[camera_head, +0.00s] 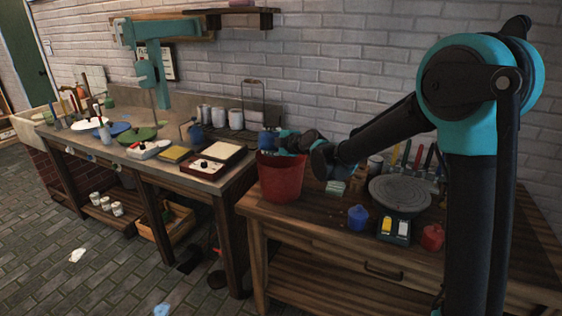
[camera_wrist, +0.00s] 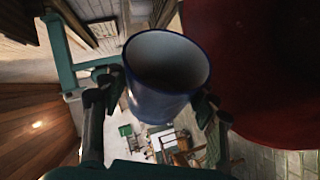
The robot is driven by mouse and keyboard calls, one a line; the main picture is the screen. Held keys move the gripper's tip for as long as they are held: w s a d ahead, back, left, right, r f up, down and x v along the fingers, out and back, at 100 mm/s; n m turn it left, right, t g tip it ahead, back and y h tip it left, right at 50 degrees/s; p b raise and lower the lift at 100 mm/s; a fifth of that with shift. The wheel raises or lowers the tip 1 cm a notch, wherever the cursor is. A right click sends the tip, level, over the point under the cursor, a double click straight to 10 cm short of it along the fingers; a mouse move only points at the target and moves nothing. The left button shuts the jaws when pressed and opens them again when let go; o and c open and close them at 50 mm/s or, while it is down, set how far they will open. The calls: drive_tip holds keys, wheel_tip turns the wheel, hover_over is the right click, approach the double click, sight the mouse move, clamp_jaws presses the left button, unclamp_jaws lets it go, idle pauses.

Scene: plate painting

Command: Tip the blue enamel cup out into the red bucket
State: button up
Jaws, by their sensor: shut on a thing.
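My gripper (camera_head: 278,141) is shut on the blue enamel cup (camera_head: 268,141) just above the rim of the red bucket. In the wrist view the cup (camera_wrist: 165,78) sits between the two fingers (camera_wrist: 150,108), its dark-rimmed mouth toward the camera. Its inside is grey and shadowed, and I cannot tell whether it holds anything. How far the cup tilts is also unclear. The red bucket (camera_head: 281,178) stands upright at the left end of the wooden bench; its inside is mostly hidden. In the wrist view the bucket (camera_wrist: 262,75) fills the right side, dark red.
The wooden bench (camera_head: 300,222) also holds a grey round turntable (camera_head: 400,193), a small blue pot (camera_head: 358,217), a red pot (camera_head: 432,237) and upright tools. A second bench (camera_head: 195,184) to the left carries plates, trays and several white cups.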

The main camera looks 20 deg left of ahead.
drive_tip(key=shift+w+d+r+m+y, duration=0.15)
drive_tip(key=shift+w+d+m+y, duration=0.15)
drive_tip(key=shift+m+y, duration=0.2)
drive_tip(key=shift+s+a+n+h, duration=0.3)
drive_tip(key=shift+a+n+h, duration=0.05)
drive_tip(key=shift+n+h, duration=0.05)
drive_tip(key=shift+s+a+f+n+h, duration=0.1)
drive_tip(key=shift+a+f+n+h, duration=0.05)
drive_tip(key=shift+f+n+h, duration=0.3)
drive_tip(key=shift+a, duration=0.1)
